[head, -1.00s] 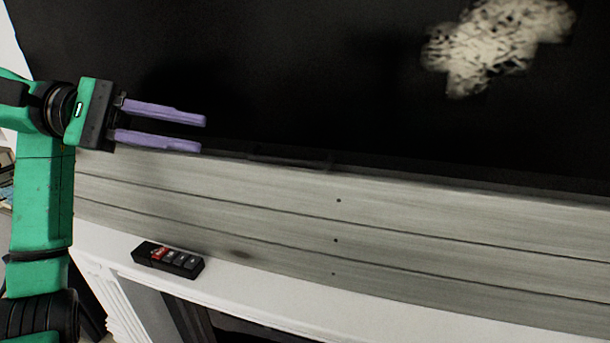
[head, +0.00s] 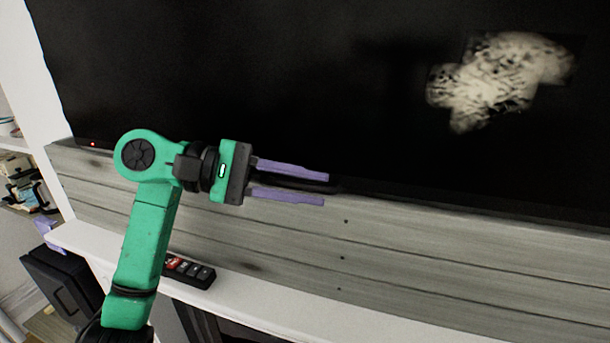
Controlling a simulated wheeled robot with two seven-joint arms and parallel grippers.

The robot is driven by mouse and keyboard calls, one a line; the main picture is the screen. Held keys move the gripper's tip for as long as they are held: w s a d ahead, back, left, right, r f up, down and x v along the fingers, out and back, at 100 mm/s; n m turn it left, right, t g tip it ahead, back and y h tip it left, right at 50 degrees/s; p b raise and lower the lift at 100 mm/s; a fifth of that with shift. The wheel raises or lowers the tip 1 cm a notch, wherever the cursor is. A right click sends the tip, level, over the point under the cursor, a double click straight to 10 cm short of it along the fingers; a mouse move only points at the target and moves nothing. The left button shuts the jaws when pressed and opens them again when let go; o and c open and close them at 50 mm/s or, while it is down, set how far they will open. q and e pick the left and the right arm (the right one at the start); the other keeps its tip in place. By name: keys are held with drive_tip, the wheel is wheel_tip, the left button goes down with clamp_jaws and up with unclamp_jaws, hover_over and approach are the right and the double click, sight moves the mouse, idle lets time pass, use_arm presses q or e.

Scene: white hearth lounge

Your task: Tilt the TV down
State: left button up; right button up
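The TV (head: 240,70) is a large dark panel filling the upper part of the head view, with a pale blurred patch at its upper right. Its lower edge runs along the top of a grey plank wall section. My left gripper (head: 325,189) is at this lower edge, left of the row of small dark holes in the planks. Its two purple fingers are apart, one above the other, with a dark strip along the edge showing between them. I cannot tell whether they touch it.
A black remote (head: 202,276) with a red button lies on the white mantel (head: 300,306), partly hidden by my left arm. Shelves with small items (head: 20,180) and a black box (head: 66,285) are at the left. The planks (head: 430,255) right of the gripper are clear.

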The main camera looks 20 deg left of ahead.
use_arm(q)
clamp_jaws()
drive_tip(key=shift+f, duration=0.15)
idle(1.3)
